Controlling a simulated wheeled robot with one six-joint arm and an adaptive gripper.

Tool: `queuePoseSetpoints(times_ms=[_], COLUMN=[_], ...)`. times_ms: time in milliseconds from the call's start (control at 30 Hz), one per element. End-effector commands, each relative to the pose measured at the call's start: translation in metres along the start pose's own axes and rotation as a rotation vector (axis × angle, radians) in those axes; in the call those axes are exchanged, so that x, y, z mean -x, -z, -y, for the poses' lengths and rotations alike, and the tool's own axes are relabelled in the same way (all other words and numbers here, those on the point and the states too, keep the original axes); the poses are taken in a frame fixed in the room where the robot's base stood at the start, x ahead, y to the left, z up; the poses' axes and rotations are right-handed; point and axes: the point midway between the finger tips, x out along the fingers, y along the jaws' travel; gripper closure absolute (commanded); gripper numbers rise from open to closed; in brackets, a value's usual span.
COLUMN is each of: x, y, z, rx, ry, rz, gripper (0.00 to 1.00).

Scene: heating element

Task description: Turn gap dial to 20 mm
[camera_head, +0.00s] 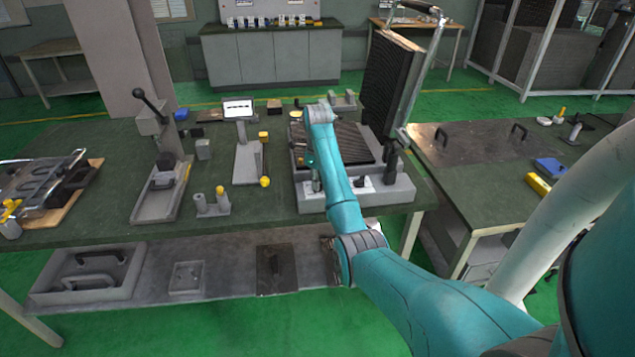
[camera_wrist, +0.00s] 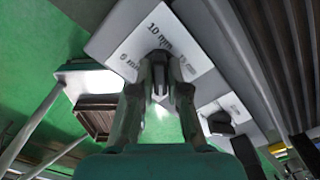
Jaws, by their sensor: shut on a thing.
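The gap dial (camera_wrist: 160,58) is a small dark knob on a white label plate (camera_wrist: 128,38) in the wrist view. The plate reads "10 mm" above the knob. A mark ending in "mm" is at the left, and another at the right is partly hidden by the knob and a finger. My gripper (camera_wrist: 160,82) is shut on the knob, with one finger on each side. The knob appears to point toward the 10 mm mark. In the head view the dial is on the front of the grey press base (camera_head: 400,196), mostly hidden by my arm.
A second dark knob (camera_wrist: 221,124) with its own white plate is beside the gap dial. The ribbed press lid (camera_head: 392,80) stands raised behind. A small screen (camera_head: 238,108) and a lever tool (camera_head: 160,190) stand left on the green bench (camera_head: 90,222).

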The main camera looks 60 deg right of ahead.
Motion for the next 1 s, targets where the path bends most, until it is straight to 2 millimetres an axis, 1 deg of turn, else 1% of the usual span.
queuePoseSetpoints(times_ms=[300,733,767,800,833,867,1000], x=[0.0005,0.0006,0.0006,0.0006,0.0006,0.0006,0.0004], y=[-0.0009,-0.0010,-0.0010,-0.0010,-0.0009,-0.0008,-0.0005], z=[-0.0001,0.0000,0.0000,0.0000,0.0001,0.0001,0.0000], rx=[-0.082,-0.090,-0.090,-0.089,-0.089,-0.089,-0.089], ry=[0.001,0.001,0.001,0.001,0.001,0.001,0.001], rz=[0.002,0.003,0.003,0.003,0.002,0.002,0.001], gripper=[1.00,1.00,0.81,0.71,0.63,0.60,0.60])
